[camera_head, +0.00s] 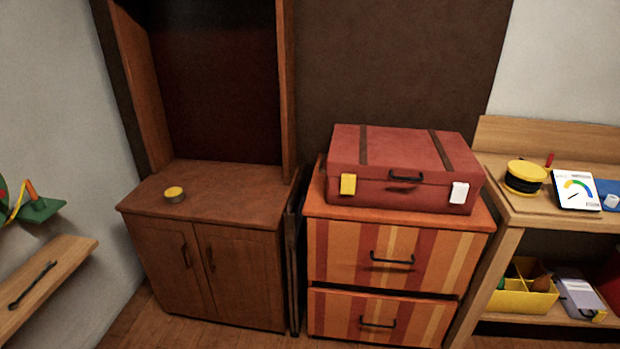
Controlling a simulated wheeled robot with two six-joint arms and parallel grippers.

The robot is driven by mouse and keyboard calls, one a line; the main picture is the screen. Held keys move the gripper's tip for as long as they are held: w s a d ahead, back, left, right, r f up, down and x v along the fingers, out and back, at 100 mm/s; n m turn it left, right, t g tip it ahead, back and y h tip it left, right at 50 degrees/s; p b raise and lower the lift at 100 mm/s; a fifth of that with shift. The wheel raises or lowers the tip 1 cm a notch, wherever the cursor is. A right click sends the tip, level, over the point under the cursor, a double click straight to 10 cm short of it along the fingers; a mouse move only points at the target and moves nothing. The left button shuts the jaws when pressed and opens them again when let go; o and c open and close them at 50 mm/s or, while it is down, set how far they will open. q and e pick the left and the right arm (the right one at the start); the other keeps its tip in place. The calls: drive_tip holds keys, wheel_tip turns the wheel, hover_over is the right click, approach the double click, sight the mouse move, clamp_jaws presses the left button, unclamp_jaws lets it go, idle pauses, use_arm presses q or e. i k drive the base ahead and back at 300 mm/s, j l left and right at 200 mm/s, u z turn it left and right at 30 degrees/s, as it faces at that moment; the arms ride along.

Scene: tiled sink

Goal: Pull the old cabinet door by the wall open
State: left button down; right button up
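An old brown wooden cabinet (205,205) stands at the left, close to the pale side wall. It has two doors at the bottom, and both look shut. The left door (165,262) carries a dark vertical handle (185,257). The right door (242,280) carries a similar handle (210,260) near the seam between the doors. Neither of my grippers shows in the head view, so nothing of mine is seen touching the doors.
A striped chest of drawers (395,250) with a red suitcase (400,170) on top stands to the right, beyond dark folded panels (295,260). A small yellow-topped tin (174,194) sits on the cabinet. Floor is partly visible.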

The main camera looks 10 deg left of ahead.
sight(169, 251)
drive_tip(key=u, duration=1.35)
